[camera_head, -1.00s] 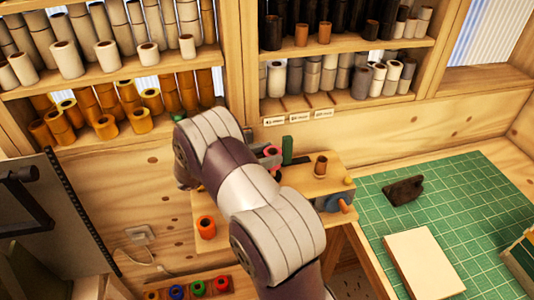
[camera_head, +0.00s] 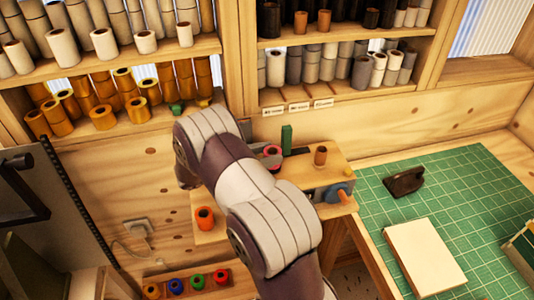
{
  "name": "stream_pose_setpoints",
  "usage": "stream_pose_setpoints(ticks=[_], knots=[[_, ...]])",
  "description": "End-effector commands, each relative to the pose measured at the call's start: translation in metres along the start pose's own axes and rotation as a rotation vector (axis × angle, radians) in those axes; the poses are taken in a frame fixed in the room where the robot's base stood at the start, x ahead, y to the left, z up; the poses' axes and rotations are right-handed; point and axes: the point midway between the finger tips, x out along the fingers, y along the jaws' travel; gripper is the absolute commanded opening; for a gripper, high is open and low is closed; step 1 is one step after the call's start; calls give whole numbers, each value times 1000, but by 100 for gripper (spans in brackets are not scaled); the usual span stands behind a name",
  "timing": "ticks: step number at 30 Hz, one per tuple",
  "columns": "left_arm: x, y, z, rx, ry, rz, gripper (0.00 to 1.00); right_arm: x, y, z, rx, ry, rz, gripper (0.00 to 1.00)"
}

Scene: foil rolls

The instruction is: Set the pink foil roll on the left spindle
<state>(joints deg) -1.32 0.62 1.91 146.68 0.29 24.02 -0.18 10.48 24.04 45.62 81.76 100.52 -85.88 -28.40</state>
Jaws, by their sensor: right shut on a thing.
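A small pink roll (camera_head: 273,151) with a dark hollow centre shows just past the edge of my right arm, above the wooden bench board (camera_head: 238,226). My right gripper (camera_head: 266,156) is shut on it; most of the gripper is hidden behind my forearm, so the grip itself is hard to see. I cannot make out the left spindle; the arm covers the middle of the board. My left gripper is out of view.
A green upright block (camera_head: 287,138) stands behind the pink roll. A blue-grey device (camera_head: 333,193) sits at the board's right edge. A green cutting mat (camera_head: 380,223) holds a pale block (camera_head: 425,258) and a dark tool (camera_head: 404,181). Coloured rolls (camera_head: 197,281) line a low rack.

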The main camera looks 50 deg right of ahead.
Motion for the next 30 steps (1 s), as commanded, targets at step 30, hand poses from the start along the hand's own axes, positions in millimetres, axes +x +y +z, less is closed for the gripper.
stream_pose_setpoints(ticks=[30], knots=[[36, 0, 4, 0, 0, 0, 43, 26, 81, -97, 5, 0, 1, 76]])
